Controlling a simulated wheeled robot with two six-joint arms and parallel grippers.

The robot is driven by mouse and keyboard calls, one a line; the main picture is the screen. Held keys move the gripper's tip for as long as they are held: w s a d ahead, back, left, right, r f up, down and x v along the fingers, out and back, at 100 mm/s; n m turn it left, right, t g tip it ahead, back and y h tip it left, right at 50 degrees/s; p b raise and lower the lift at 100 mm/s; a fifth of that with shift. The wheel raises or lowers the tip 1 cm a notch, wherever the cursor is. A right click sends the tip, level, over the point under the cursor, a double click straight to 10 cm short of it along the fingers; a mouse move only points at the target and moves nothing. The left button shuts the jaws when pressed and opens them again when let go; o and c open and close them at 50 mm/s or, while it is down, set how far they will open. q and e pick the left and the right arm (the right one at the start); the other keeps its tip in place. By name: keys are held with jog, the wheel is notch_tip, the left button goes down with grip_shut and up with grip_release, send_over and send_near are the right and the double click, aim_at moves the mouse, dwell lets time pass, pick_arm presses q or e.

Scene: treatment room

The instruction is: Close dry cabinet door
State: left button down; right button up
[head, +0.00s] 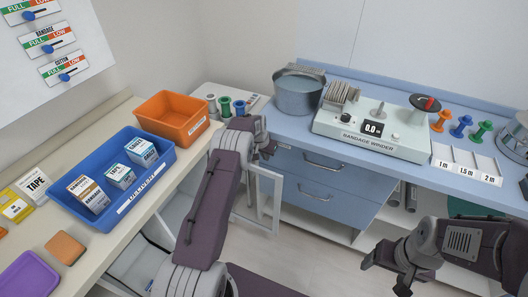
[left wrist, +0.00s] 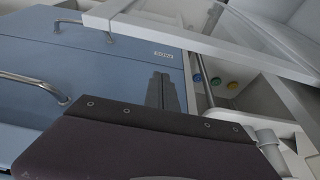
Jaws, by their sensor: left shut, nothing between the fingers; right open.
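The dry cabinet door (head: 277,203), a white frame with a clear pane, stands open below the counter in the corner. In the left wrist view its white frame (left wrist: 215,44) crosses the upper right, with the open white interior (left wrist: 285,105) beside it. My left gripper (head: 266,147) is shut and empty, above the door's upper edge in the head view; whether it touches the door cannot be told. Its dark fingers (left wrist: 165,92) show against the blue drawers in the wrist view. My right gripper (head: 385,273) is open and empty at the lower right, away from the door.
Blue drawers (head: 322,190) with metal handles stand right of the door. The counter above holds a bandage winder (head: 372,135) and a metal pot (head: 297,92). On the left counter are a blue delivery tray (head: 150,190) and an orange bin (head: 172,117). Floor (head: 310,252) shows between my arms.

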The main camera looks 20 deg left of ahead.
pick_arm(q)
jog(key=s+p, duration=0.1)
jog(key=s, duration=0.3)
jog(key=shift+a+f, duration=0.1)
jog(key=shift+f, duration=0.05)
pick_arm(e)
jog(key=shift+r, duration=0.5)
jog(key=shift+f, duration=0.1)
